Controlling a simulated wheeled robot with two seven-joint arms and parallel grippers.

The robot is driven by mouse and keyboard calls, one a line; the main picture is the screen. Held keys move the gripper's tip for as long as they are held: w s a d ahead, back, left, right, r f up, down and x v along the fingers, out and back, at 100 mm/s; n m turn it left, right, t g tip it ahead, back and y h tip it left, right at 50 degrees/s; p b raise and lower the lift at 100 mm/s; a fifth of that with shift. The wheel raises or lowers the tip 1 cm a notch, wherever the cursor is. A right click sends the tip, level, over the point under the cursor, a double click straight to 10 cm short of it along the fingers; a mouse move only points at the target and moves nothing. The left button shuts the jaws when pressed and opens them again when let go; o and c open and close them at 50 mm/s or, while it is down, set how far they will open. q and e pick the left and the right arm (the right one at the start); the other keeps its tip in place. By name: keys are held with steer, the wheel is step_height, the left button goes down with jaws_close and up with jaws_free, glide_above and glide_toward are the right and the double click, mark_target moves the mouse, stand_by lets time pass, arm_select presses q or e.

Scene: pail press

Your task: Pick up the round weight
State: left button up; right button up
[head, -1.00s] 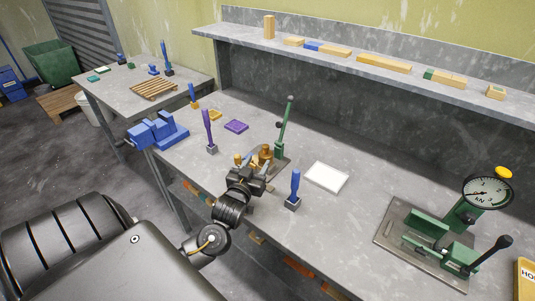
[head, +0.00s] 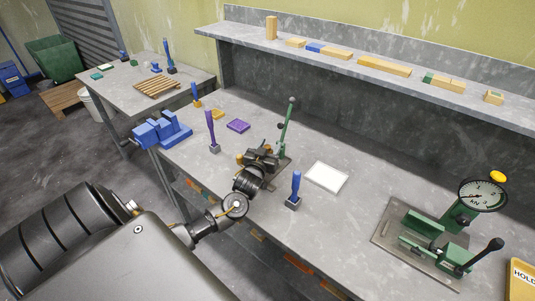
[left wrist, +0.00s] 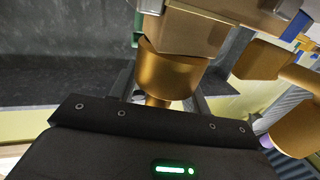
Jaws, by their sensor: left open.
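My left gripper (head: 264,155) is at the small stand with the green upright lever (head: 286,125) and hides much of its base in the head view. In the left wrist view a round brass weight (left wrist: 172,72) with a narrower neck is in front of the palm, between the two dark fingers of the open gripper. I cannot tell whether the fingers touch it. A blocky brass piece (left wrist: 188,36) adjoins its upper side in that view. Another round brass piece (left wrist: 302,125) is outside the fingers at right. My right gripper is not in view.
Purple-handled (head: 211,130) and blue-handled (head: 295,188) tools stand either side of my left gripper. A white plate (head: 326,177) lies to the right. A green press with a dial (head: 483,196) stands further right. A blue vise (head: 160,130) is at left.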

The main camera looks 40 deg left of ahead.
arm_select(q)
steer(key=shift+c, duration=0.5)
jaws_close()
steer(key=shift+r, duration=0.15)
steer(key=shift+w+r, duration=0.1)
steer(key=shift+r, duration=0.15)
steer(key=r, duration=0.3)
steer(key=shift+s+d+b, duration=0.15)
steer(key=shift+s+b, duration=0.15)
steer(key=s+d+r+b, duration=0.1)
steer(key=s+d+r, duration=0.5)
steer(key=s+r, duration=0.3)
steer(key=v, duration=0.2)
steer(key=shift+s+r+b, duration=0.2)
steer(key=shift+s+b, duration=0.15)
steer(key=shift+s, duration=0.05)
